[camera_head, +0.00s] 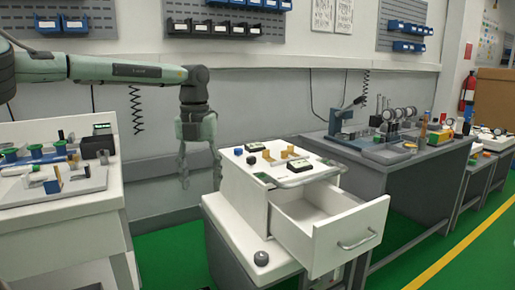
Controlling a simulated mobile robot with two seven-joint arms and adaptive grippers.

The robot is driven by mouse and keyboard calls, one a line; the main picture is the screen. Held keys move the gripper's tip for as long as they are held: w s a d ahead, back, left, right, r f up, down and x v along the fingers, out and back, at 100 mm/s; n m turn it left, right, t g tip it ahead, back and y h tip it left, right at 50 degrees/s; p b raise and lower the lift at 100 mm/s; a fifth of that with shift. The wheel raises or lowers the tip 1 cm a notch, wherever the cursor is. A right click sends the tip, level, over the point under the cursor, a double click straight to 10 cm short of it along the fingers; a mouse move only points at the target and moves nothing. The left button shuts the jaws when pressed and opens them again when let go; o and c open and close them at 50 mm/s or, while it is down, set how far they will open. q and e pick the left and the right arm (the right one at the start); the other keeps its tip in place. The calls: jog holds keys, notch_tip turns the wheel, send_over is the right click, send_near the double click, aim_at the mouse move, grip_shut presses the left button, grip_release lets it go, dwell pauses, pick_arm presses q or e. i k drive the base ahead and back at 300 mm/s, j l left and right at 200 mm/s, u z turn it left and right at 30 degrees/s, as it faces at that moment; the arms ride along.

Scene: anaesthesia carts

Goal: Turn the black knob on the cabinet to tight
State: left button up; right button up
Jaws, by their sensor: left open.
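The white cabinet (240,202) stands near the middle on a white-topped stand, with its drawer (343,236) pulled open to the right. A dark round knob (261,258) sits on the white ledge at the cabinet's front left corner. A small dark round piece (251,160) is on the cabinet top; I cannot tell whether it turns. My left gripper (200,184) points down, open and empty, behind and left of the cabinet, apart from both. Its arm comes in from the upper left. My right gripper is not in view.
A white cart (60,215) with tools stands at the left. A grey workbench (400,160) with gauges is at the right behind the drawer. Green floor (170,255) shows between the left cart and the cabinet. A wall with blue and black bins is behind.

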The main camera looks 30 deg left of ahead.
aim_at(251, 160)
jog(key=i+j, duration=0.2)
jog(key=i, duration=0.2)
jog(key=i+j, duration=0.2)
jog(key=i, duration=0.25)
jog(key=i+j, duration=0.25)
jog(key=i, duration=0.15)
